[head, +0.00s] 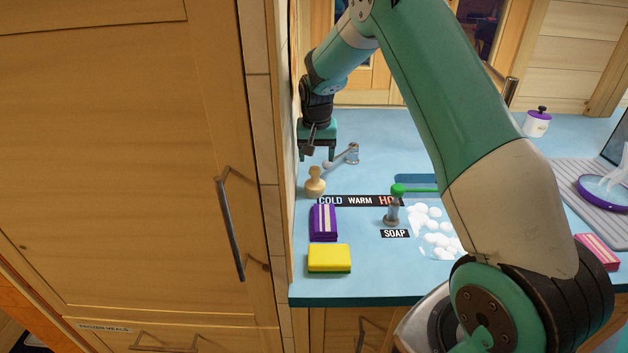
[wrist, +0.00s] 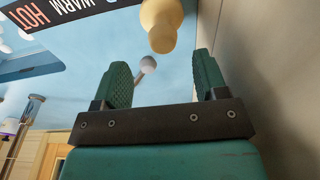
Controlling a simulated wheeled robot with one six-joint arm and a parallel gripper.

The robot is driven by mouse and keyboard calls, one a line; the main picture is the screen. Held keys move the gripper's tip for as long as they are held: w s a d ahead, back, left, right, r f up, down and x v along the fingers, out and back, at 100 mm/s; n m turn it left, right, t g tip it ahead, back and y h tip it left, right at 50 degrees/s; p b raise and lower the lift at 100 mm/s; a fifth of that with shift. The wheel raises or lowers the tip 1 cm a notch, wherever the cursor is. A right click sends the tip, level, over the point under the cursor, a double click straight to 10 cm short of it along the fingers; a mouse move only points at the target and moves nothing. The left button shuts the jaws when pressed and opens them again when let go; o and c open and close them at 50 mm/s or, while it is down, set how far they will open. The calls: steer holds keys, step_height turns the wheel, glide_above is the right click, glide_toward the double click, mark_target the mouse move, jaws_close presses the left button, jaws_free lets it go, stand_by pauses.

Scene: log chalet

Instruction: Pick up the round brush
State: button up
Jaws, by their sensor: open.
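The round brush (head: 315,182), beige with a knob-shaped grip, stands upright on the blue counter by the left wall. In the wrist view the brush (wrist: 160,25) shows at the top, beyond the fingertips and roughly in line with the gap between them. My gripper (head: 318,154) is open and empty, pointing down above and slightly behind the brush, apart from it. In the wrist view both green fingers of my gripper (wrist: 162,70) are spread, with nothing between them. The bristles are hard to make out.
The tap (head: 352,154) stands close behind the brush, its pale round end near my fingers. The wall (wrist: 285,60) is close beside one finger.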

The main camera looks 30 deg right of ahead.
mark_target(315, 168)
steer(key=shift+w+f+p, duration=0.2)
steer(key=shift+f+p, duration=0.5)
steer(key=shift+f, duration=1.05)
steer(key=shift+w+f+p, duration=0.2)
steer(key=shift+f+p, duration=0.45)
steer(key=shift+f, duration=1.1)
steer(key=c, duration=1)
